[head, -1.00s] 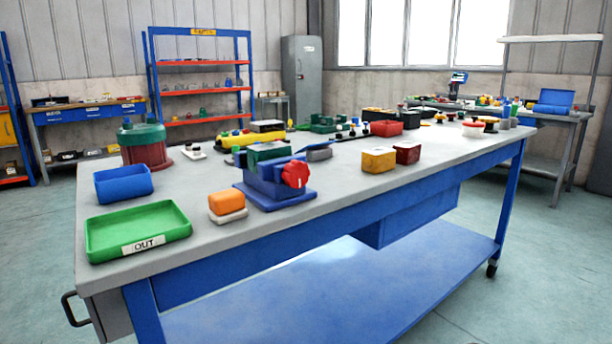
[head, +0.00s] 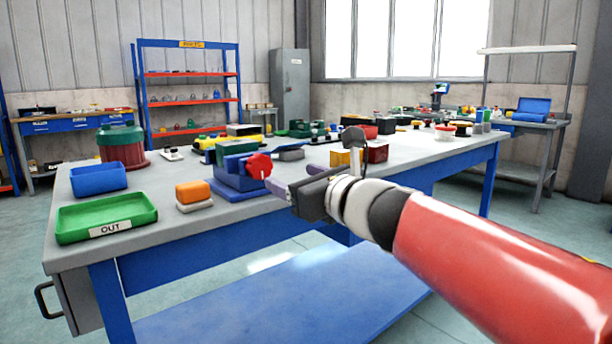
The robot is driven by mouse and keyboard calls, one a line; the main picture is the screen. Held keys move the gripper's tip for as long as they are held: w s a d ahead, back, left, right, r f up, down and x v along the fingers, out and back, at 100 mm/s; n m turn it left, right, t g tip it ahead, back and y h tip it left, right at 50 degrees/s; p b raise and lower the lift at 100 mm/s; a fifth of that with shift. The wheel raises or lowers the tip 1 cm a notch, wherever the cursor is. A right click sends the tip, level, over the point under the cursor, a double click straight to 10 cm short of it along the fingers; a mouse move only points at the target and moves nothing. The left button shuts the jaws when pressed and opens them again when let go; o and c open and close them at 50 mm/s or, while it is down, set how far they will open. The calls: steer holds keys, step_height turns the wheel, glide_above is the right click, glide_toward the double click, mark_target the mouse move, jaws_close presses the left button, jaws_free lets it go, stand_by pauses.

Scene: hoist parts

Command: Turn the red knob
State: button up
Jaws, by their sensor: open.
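The red knob (head: 259,166) is a lobed handwheel on the front right of a blue vise-like fixture (head: 232,182). The fixture stands near the front edge of the grey-topped workbench and has a green block (head: 236,147) at its top. My gripper (head: 289,178) has come in from the right in the head view. Its fingers are apart with nothing between them. The nearer fingertip appears just below and right of the knob. I cannot tell whether it touches. The knob is almost fully visible.
Left of the fixture are an orange block on a pale base (head: 194,195), a green OUT tray (head: 106,218) and a blue bin (head: 98,180). A yellow box (head: 341,158) and a dark red box (head: 377,152) stand behind my gripper.

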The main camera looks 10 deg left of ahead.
mark_target(264, 168)
steer(key=shift+n, duration=0.7)
steer(key=x, duration=0.5)
steer(key=s+x, duration=0.1)
steer(key=x, duration=0.2)
steer(key=shift+w+a+p, duration=0.1)
steer(key=shift+a+p, duration=0.25)
steer(key=shift+a, duration=0.05)
steer(key=shift+c, duration=0.5)
steer(key=shift+d, duration=0.1)
steer(key=c, duration=0.9)
steer(key=shift+m, duration=0.4)
